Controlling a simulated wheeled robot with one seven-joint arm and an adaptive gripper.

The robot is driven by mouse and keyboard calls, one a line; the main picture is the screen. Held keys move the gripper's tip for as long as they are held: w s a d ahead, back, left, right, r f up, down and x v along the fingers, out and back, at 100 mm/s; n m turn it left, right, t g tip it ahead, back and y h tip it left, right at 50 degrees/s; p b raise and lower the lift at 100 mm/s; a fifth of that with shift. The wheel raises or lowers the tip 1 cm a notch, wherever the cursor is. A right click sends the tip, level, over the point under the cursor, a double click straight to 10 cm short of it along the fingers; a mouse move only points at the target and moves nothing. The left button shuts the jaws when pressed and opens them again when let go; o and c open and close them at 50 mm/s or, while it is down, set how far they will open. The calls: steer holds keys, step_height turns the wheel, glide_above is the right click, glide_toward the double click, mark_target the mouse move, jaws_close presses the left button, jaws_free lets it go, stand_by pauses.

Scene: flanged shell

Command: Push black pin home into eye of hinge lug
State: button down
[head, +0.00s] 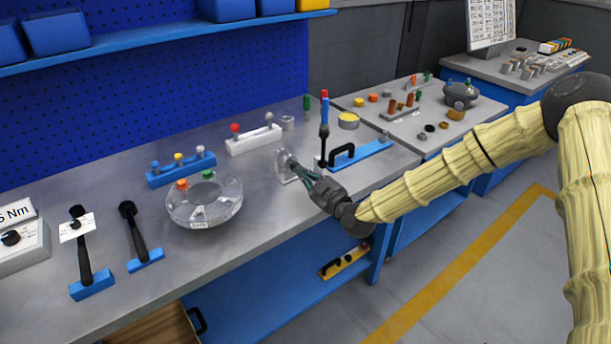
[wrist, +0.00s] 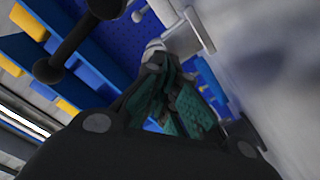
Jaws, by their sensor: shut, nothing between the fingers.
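A light grey upright piece with a rounded face, which looks like the hinge lug (head: 284,163), stands on the bench near its front edge. My gripper (head: 298,172) reaches it from the right, fingertips close to its face; whether they touch is unclear. In the wrist view the teal-padded fingers (wrist: 163,72) are together with nothing seen between them. A pale round end and a grey bracket (wrist: 188,36) lie just beyond the tips. I cannot make out the black pin or the eye; the fingers cover that spot.
A clear round flanged shell (head: 190,213) with orange and green knobs stands left of the lug. A white block (head: 254,141) is behind. Bare bench lies in front.

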steer(key=shift+w+a, duration=0.3)
steer(key=shift+w, duration=0.1)
stand_by(0.3)
steer(key=shift+s+d, duration=0.1)
steer(key=v, duration=1.5)
steer(key=s+d+f+m+g+h, duration=0.15)
steer(key=s+f+m+g, duration=0.25)
steer(key=s+f, duration=0.55)
steer(key=s+d+f+m+g+h, duration=0.1)
steer(key=s+f+m+g+h, duration=0.35)
steer(key=f, duration=0.85)
steer(key=s+d+f+m+g+h, duration=0.1)
steer(key=s+d+f+m+g, duration=0.1)
steer(key=s, duration=0.6)
steer(key=s+d+f+m+g+h, duration=0.2)
steer(key=s+d+f, duration=0.2)
steer(key=s, duration=0.5)
steer(key=s+d+f+m+g+h, duration=0.1)
steer(key=s+d+f, duration=0.3)
steer(key=s, duration=0.5)
steer(key=shift+d+m+g+h+p, duration=0.3)
steer(key=shift+d+m+g, duration=0.3)
steer(key=shift+d, duration=0.25)
